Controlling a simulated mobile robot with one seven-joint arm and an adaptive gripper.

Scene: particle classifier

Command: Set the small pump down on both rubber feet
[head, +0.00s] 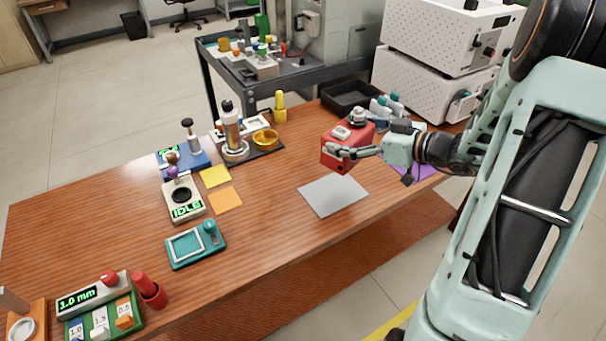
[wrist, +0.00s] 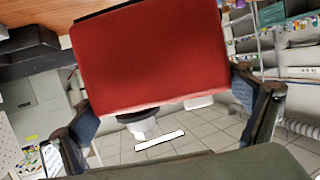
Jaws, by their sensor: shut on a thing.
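The small pump is a red box (head: 338,155) with a grey round fitting (head: 357,117) and a pale label on top. It is held above the table, over the back edge of a grey mat (head: 333,196), and looks slightly tilted. My gripper (head: 343,151) reaches it from the right and is shut on its sides. In the wrist view the red face of the pump (wrist: 155,60) fills the space between the two fingers (wrist: 165,115). I cannot make out the rubber feet.
A black tray (head: 350,98) and small bottles stand behind the pump; a purple sheet (head: 420,172) lies right of it. Stacked white perforated boxes (head: 425,85) rise at the back right. A teal frame tray (head: 196,245) and orange note (head: 225,200) lie left. The grey mat is bare.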

